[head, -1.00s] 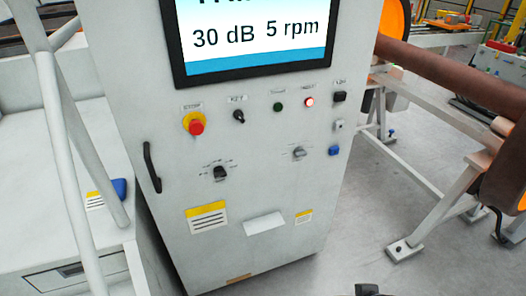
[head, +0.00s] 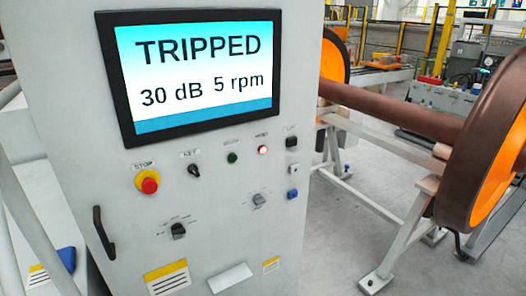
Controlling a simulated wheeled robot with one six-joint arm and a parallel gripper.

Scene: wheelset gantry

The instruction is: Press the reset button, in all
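The grey control cabinet (head: 130,215) stands close in the head view. Its screen (head: 195,75) reads TRIPPED, 30 dB, 5 rpm. A black control (head: 292,142) and a blue one (head: 292,195) are at the right edge. My gripper is not in view.
Two rotary knobs, a left one (head: 179,231) and a right one (head: 259,200), sit lower on the panel, with a black handle (head: 104,233) at left. A wheelset with an orange-faced wheel (head: 490,150) rests on a stand at right. Grey floor lies between.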

